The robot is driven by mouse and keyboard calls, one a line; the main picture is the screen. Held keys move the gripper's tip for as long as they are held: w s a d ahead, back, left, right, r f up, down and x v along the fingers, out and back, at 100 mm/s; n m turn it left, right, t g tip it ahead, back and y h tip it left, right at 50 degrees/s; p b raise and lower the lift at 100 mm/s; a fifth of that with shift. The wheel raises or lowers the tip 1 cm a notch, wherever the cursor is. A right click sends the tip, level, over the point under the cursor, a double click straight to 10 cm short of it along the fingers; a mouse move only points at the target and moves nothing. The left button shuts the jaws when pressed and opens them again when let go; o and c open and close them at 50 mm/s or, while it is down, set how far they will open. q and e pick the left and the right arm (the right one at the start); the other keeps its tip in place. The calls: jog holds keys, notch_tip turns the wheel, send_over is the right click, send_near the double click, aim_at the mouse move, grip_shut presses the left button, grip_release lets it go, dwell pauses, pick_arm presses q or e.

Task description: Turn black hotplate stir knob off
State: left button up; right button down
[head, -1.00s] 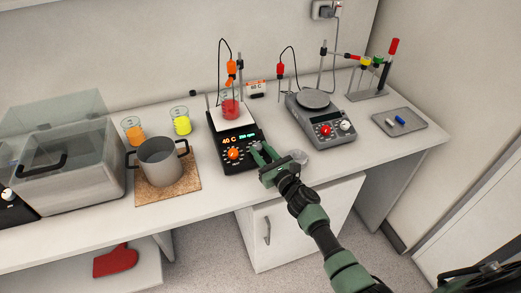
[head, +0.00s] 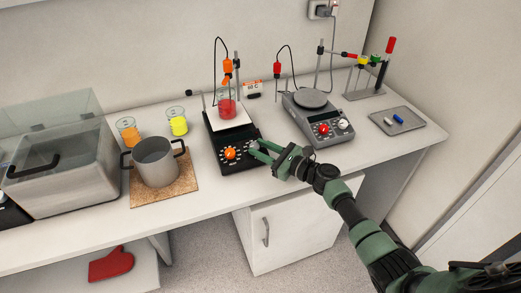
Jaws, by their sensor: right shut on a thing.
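The black hotplate (head: 223,160) stands mid-bench with a beaker of red liquid (head: 226,107) on its white top. Its orange knob (head: 230,153) is on the left of the front panel, and the panel displays look dark. My right gripper (head: 256,150) reaches in from the right and is shut at the stir knob on the panel's right side. The fingers mostly cover this knob, so its pointer cannot be read. My left gripper is not in view.
A grey hotplate (head: 318,124) with red and white knobs stands to the right, close behind my right gripper. A metal pot (head: 155,163) on a cork mat (head: 184,191) stands to the left. A grey tray (head: 408,126) lies far right.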

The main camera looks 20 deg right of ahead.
jog(key=c, duration=1.1)
grip_release()
jog(key=shift+o, duration=0.2)
jog(key=b+v, duration=0.1)
jog(key=v, duration=0.5)
jog(key=shift+s+d+f, duration=0.15)
jog(key=shift+s+d, duration=0.1)
jog(key=shift+s, duration=0.1)
jog(key=shift+s+d, duration=0.35)
jog(key=shift+s, duration=0.1)
